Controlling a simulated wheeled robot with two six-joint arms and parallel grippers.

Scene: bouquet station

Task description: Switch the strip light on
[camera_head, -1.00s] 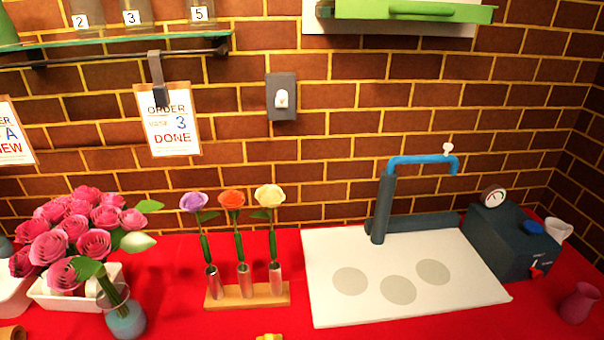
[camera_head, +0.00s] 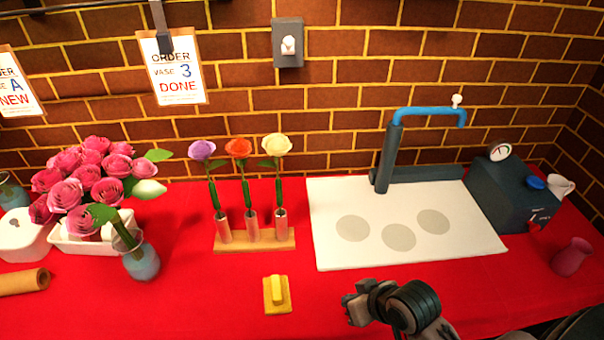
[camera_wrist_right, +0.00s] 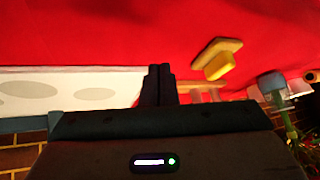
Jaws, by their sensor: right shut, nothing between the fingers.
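A grey wall plate with a white switch lever (camera_head: 288,45) is on the brick wall, above the flower stand. No strip light shows in the current views. My right gripper (camera_head: 350,308) is over the front of the red table, in front of the white board, far below and to the right of the wall switch. Its fingers also show in the right wrist view (camera_wrist_right: 158,72), shut together with nothing between them. My left gripper is not in view.
A yellow block on a base (camera_head: 277,294) lies left of my right gripper. A wooden stand (camera_head: 255,241) holds three flowers. A blue tap (camera_head: 430,112) rises behind the white board (camera_head: 335,258). A glass vase (camera_head: 141,263) and pink roses (camera_head: 90,180) stand left.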

